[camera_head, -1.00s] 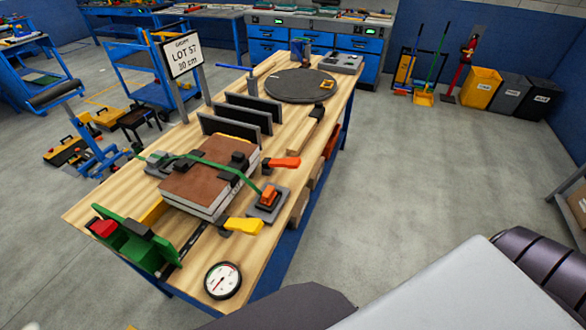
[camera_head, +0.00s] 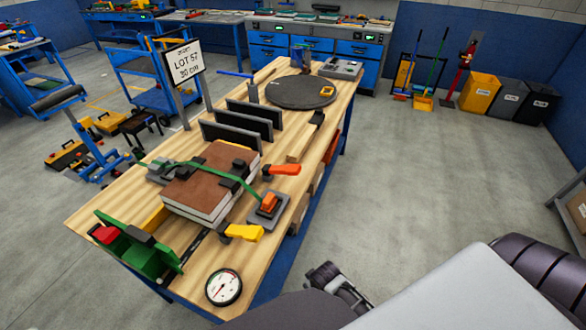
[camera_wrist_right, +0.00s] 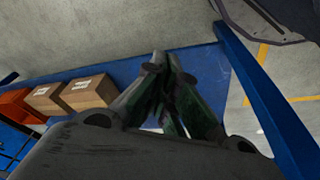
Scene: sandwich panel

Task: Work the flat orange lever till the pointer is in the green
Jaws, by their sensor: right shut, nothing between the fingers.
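An orange lever handle (camera_head: 282,169) sticks out flat to the right of the brown-topped block stack (camera_head: 208,187) on the bench. A second, stubby orange piece (camera_head: 269,202) sits on a grey base just in front of it. A round white dial gauge (camera_head: 223,287) lies at the bench's near corner; its pointer and coloured zones are too small to read surely. My right gripper (camera_head: 325,273) is just off the bench's near right edge, apart from the levers. In the right wrist view its fingers (camera_wrist_right: 168,68) are together and empty. My left gripper is out of view.
A yellow handle (camera_head: 243,232) juts out between the orange pieces and the gauge. A green strap (camera_head: 215,171) crosses the stack. A green-and-red device (camera_head: 138,245) stands at the near left. Black upright plates (camera_head: 244,119) stand behind. Cardboard boxes (camera_wrist_right: 87,92) sit under the bench.

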